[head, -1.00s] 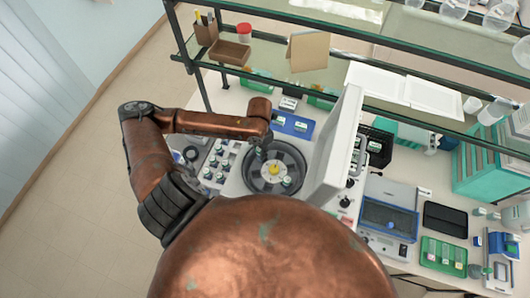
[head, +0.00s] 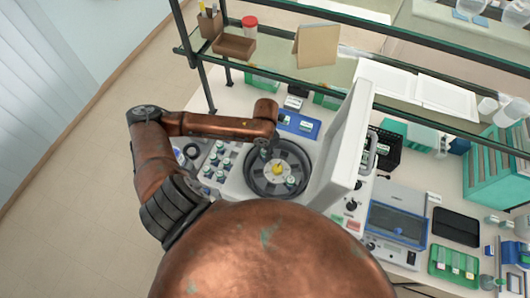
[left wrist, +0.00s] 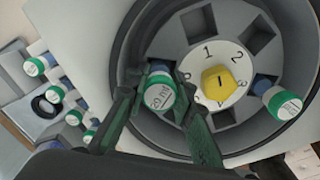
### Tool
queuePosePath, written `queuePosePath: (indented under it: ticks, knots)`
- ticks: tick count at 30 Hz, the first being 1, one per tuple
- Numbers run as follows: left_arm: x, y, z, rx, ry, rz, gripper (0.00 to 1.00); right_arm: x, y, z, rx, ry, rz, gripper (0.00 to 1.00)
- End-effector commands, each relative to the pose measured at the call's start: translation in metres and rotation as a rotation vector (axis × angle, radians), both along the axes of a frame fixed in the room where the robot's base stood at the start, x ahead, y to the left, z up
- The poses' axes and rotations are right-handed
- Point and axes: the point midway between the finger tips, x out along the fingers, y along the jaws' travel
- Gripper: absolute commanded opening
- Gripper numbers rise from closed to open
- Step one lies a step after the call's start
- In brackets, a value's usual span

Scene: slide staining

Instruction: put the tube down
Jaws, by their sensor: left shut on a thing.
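The tube (left wrist: 160,93), with a green ring and a white lettered cap, is between the fingers of my left gripper (left wrist: 163,112) in the left wrist view. The gripper is shut on it, over an outer position of the centrifuge rotor (left wrist: 212,28). The tube's lower part is hidden, so I cannot tell how deep it sits. In the head view, my left gripper (head: 265,147) is over the rear left part of the dark rotor (head: 252,180). A second capped tube (left wrist: 283,102) stands in a slot across the yellow hub (left wrist: 221,82). My right gripper is not in view.
The open centrifuge lid (head: 342,145) stands upright right of the rotor. A rack with several capped tubes (head: 217,160) is to the left. A blue tray (head: 300,125) lies behind, below the glass shelf. Empty rotor slots (left wrist: 257,34) show near the hub.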

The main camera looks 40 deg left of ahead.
Motion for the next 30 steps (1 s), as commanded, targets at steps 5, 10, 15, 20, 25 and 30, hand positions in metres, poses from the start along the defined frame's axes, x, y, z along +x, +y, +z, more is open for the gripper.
queuePosePath:
  ticks: [5, 10, 15, 20, 25, 30]
  knots:
    - [0.0, 0.0, -0.006, 0.0, 0.001, 0.001, 0.04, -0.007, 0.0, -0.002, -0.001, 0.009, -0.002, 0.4]
    - [0.0, 0.001, -0.005, 0.0, 0.0, 0.001, 0.33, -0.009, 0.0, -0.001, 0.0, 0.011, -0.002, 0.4]
    - [-0.001, 0.001, -0.005, 0.0, 0.0, 0.001, 0.4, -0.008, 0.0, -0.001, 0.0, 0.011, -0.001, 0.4]
    - [0.0, 0.001, -0.005, 0.0, 0.0, 0.001, 0.4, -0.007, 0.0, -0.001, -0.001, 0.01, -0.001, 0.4]
    - [0.0, 0.0, 0.004, -0.001, -0.002, 0.001, 0.4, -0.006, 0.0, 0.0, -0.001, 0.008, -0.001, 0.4]
    - [0.001, 0.001, 0.034, 0.003, -0.005, 0.0, 0.4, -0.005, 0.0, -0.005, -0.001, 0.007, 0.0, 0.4]
